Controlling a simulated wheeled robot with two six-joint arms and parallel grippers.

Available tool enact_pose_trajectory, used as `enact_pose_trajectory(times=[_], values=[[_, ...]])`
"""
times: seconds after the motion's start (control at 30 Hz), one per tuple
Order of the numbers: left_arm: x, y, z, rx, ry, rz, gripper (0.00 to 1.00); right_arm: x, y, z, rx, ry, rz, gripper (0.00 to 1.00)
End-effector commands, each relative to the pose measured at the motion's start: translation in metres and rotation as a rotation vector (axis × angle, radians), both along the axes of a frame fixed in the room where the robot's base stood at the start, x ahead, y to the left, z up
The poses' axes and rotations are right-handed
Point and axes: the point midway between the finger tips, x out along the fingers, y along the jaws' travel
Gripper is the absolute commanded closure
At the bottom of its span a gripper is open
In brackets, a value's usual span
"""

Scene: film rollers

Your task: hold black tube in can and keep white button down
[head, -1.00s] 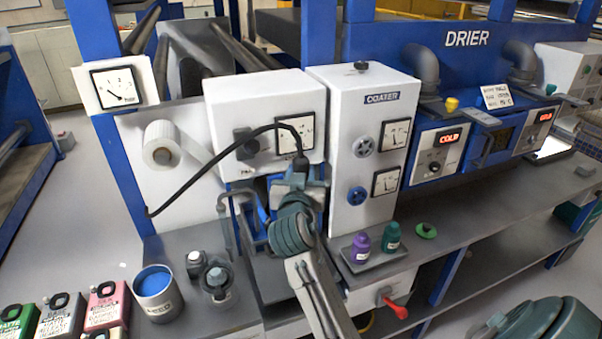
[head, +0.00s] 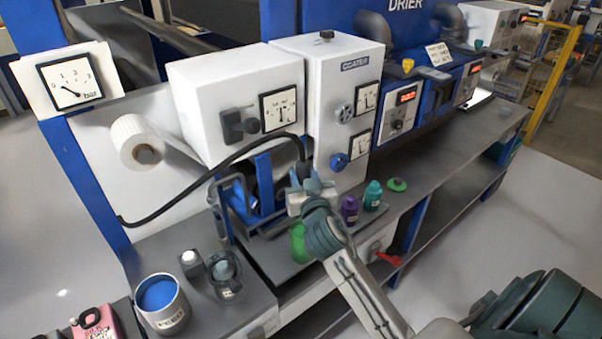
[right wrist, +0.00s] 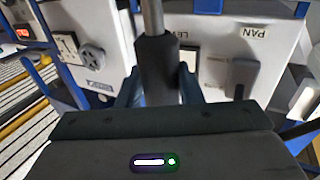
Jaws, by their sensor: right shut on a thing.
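The black tube (head: 215,178) curves from the machine's left side to my right gripper (head: 308,195) in front of the coater. In the right wrist view my right gripper (right wrist: 158,85) is shut on its black sleeve (right wrist: 157,70), from which a grey metal rod rises. The can (head: 174,319), labelled FEED, holds blue liquid and stands on the bench at lower left, well left of the gripper. The white button (head: 188,257) tops a small grey box just behind and right of the can; nothing touches it. My left gripper is not in view.
A glass jug (head: 224,275) stands right of the button box. Purple (head: 349,209) and teal (head: 373,195) bottles stand near my right gripper, with a green item (head: 299,243) partly hidden by my arm. A pink container (head: 95,325) is at lower left. A red handle (head: 388,258) sticks out below the bench.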

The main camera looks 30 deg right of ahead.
Motion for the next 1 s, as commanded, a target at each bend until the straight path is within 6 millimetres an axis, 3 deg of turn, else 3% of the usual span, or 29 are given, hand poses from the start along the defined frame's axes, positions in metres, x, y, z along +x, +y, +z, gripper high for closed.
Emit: enact_pose_trajectory(times=[0.17,0.53,1.0], values=[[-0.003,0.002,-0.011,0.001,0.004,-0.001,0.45,0.000,0.000,-0.013,-0.001,-0.001,0.000,0.91],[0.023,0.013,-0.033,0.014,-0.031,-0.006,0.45,0.000,0.000,-0.044,0.001,0.000,0.000,0.91],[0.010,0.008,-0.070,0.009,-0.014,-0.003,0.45,0.000,0.000,-0.081,0.000,-0.001,-0.001,0.91]])
